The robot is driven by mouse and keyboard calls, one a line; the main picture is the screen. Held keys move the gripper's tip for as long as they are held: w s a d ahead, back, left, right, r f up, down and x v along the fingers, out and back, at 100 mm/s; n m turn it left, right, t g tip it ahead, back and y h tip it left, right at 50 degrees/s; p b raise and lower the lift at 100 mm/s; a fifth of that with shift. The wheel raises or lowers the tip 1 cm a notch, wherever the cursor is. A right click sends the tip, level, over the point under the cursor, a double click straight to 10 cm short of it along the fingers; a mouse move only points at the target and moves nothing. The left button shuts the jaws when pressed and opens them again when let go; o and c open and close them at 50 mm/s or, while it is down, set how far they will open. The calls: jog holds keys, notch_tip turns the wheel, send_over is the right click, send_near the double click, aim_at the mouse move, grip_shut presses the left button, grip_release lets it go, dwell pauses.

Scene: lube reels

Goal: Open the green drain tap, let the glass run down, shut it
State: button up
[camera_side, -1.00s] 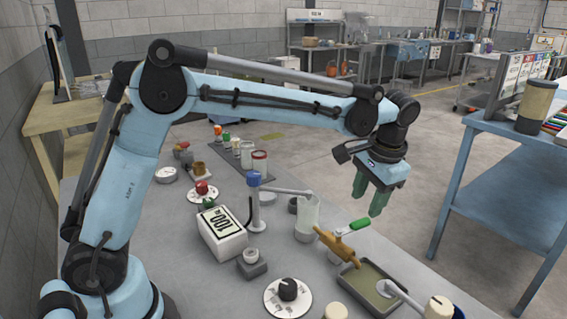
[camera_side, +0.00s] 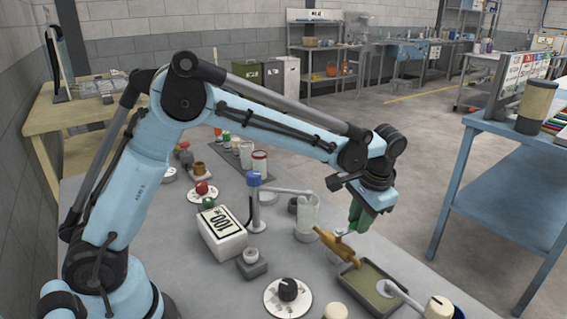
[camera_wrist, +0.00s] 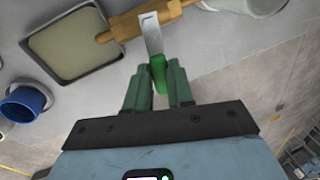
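The brass drain tap (camera_side: 345,248) sticks out from the base of the glass (camera_side: 308,212), over a shallow tray (camera_side: 385,272). In the wrist view the tap's brass body (camera_wrist: 140,18) runs across the top, and its lever (camera_wrist: 152,32) points towards me, ending in a green grip (camera_wrist: 158,72). My gripper (camera_side: 356,218) is down at the lever, its two green fingers (camera_wrist: 158,80) on either side of the green grip. I cannot tell whether they press on it. In the side view the fingers hide the grip. The glass looks clear; its liquid level is hard to make out.
The tray (camera_wrist: 118,50) holds murky yellowish liquid. A blue-rimmed cup (camera_wrist: 25,102) stands near it. A black-knobbed dial (camera_side: 288,290) and a white box marked 100 (camera_side: 222,232) stand left of the tap.

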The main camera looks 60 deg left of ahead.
grip_shut()
jog(key=shift+a+n, duration=0.45)
jog(key=shift+n, duration=0.55)
jog(key=o, duration=0.5)
grip_release()
jog(key=shift+o, duration=0.2)
notch_tip(320, 180, up, 12)
jog(key=d, duration=0.2)
jog(key=shift+d, duration=0.15)
